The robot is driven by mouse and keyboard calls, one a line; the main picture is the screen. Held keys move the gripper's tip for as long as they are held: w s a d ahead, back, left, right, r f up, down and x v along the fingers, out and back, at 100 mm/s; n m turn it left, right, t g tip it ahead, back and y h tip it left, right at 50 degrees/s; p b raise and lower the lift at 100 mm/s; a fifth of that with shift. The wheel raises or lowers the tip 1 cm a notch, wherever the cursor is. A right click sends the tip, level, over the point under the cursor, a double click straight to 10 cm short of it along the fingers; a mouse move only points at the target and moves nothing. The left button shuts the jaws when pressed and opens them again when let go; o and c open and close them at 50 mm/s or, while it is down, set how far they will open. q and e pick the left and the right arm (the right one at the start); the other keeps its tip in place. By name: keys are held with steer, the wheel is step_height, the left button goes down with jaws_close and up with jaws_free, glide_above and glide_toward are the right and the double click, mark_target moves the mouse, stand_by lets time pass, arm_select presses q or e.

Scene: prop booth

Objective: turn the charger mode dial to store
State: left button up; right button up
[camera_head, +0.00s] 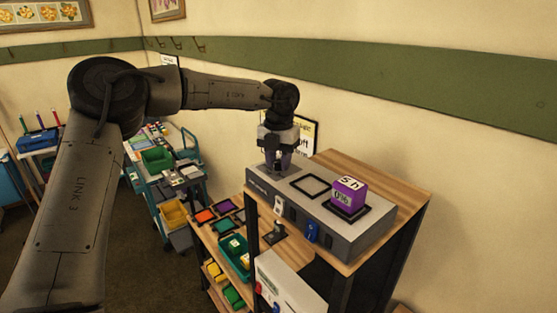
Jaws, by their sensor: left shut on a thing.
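The charger looks to be the long grey box (345,238) on the wooden-topped stand. An empty black square frame (310,186) and a purple cube (348,194) with white labels, on a dark pad, sit on its top. My left gripper (279,168) points down at the left end of that top. It is shut on a small part there, which appears to be the mode dial. The fingers hide the dial, so its pointer and markings cannot be read. My right gripper is not in view.
A white switch plate (278,206) and a blue part (312,232) are on the box's front. Coloured square pads (205,216) and a green bin (235,252) lie lower on the stand. A teal cart (142,190) stands left. A framed sign (305,132) is behind the gripper.

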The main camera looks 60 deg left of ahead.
arm_select(q)
steer(key=m, duration=0.5)
steer(key=shift+p, duration=0.35)
steer(key=m, duration=0.4)
steer(key=shift+p, duration=0.35)
steer(key=shift+m, duration=0.8)
steer(key=o, duration=0.9)
